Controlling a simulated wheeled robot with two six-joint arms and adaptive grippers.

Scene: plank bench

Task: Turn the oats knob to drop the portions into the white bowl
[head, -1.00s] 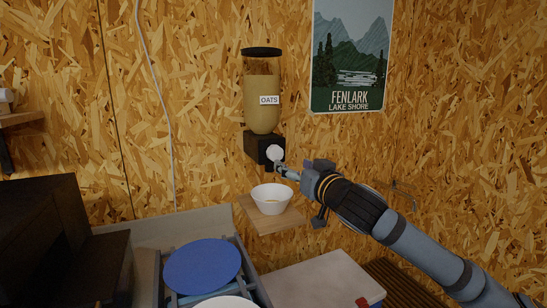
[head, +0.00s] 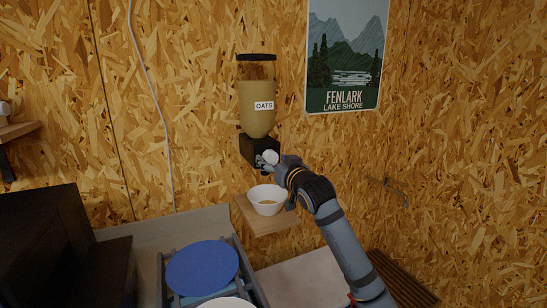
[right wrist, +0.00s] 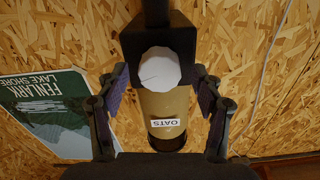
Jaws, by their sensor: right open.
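The oats dispenser (head: 256,118) hangs on the wall, a clear hopper of tan oats with a black lid, an OATS label and a dark base. Its pale round knob (head: 271,156) faces out from the base; it also shows in the right wrist view (right wrist: 160,68), between the two fingers. My right gripper (head: 266,161) is open at the knob, one finger on each side, with gaps visible in the wrist view. The white bowl (head: 266,207) stands on a small wooden shelf (head: 262,226) below the dispenser, with some tan stuff inside. My left gripper is not in view.
A crate (head: 240,262) with a blue plate (head: 202,267) and a white round thing stands at the lower left. A black box (head: 45,235) is at the far left. A poster (head: 345,60) and a wall hook (head: 388,188) are on the wall.

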